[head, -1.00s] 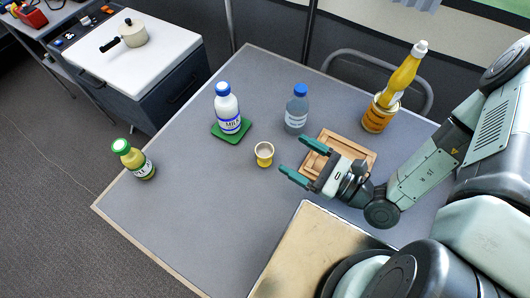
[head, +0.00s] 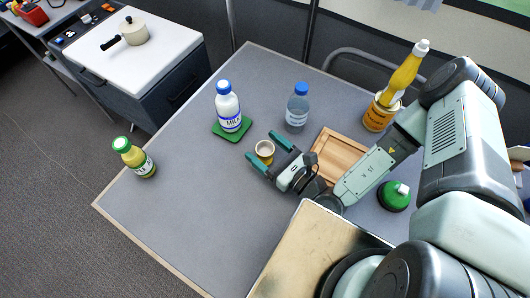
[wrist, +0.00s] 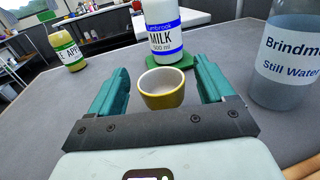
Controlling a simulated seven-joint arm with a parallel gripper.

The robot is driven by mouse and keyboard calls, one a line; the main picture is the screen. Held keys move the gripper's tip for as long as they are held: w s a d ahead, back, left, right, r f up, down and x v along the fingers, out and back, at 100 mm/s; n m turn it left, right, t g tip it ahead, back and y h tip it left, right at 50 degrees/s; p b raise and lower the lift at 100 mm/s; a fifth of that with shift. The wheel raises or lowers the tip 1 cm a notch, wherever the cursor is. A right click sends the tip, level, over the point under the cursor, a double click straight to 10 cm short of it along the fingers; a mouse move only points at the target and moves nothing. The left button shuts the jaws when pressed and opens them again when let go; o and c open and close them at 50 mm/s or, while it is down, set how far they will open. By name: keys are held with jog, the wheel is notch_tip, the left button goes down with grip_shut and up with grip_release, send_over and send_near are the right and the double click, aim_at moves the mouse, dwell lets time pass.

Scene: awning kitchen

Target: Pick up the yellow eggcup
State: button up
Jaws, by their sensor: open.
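The yellow eggcup (head: 265,150) stands upright on the grey table, with a pale inside. My gripper (head: 265,153) is open, its two teal fingers pointing at the eggcup in the head view. In the wrist view, the eggcup (wrist: 161,88) shows between the fingertips of my gripper (wrist: 158,85), a little nearer the left finger. I cannot tell whether a finger touches it. The near finger hides part of its lower side in the head view.
A milk bottle (head: 228,107) on a green coaster (head: 232,136) stands just behind the eggcup. A water bottle (head: 297,108) stands to its right, beside a wooden tray (head: 340,155). A juice bottle (head: 134,158) stands far left. The table's front left is clear.

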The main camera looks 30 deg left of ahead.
jog(key=shift+x, duration=1.2)
jog(key=c, duration=1.1)
